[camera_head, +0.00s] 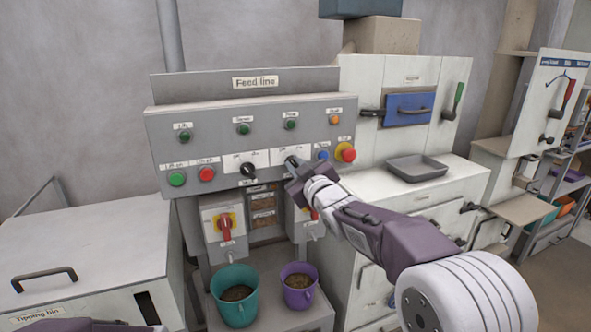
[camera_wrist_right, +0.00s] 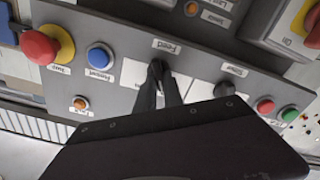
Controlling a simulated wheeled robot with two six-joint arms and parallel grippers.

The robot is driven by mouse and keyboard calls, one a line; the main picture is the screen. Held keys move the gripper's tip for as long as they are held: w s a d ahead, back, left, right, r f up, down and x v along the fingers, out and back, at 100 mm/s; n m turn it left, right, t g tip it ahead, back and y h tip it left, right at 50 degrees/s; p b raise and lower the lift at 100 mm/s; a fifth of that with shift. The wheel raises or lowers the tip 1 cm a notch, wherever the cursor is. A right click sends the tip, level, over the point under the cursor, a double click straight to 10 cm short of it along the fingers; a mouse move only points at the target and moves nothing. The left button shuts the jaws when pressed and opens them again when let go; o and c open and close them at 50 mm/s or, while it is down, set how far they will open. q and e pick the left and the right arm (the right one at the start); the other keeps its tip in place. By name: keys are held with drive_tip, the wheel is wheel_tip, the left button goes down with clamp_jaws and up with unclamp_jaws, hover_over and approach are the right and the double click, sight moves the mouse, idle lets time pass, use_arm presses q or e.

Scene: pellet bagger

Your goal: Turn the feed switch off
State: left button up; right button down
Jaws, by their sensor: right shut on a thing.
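The feed switch (camera_wrist_right: 157,67) is a dark knob on a white plate (camera_wrist_right: 137,75) on the grey Feed line panel (camera_head: 215,124), under a label reading "Feed" in the wrist view. My right gripper (camera_head: 292,163) reaches the panel from the lower right; in the right wrist view its two dark fingers (camera_wrist_right: 158,85) are closed together on the knob. The fingers hide most of the knob, so its setting cannot be read. My left gripper is out of view; only a purple part of my own body shows at the bottom left.
Left of the feed switch is another dark knob (camera_head: 247,170), then red (camera_head: 207,174) and green (camera_head: 177,179) buttons. To its right are a blue button (camera_head: 323,155) and a red emergency knob (camera_head: 346,152). Below stand a teal bucket (camera_head: 235,307) and a purple bucket (camera_head: 299,297).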

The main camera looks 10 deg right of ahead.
idle(0.4)
drive_tip(key=c, duration=1.5)
unclamp_jaws()
drive_tip(key=shift+o, duration=0.2)
drive_tip(key=shift+s, duration=0.1)
drive_tip(key=v, duration=0.9)
drive_tip(key=shift+b, duration=0.45)
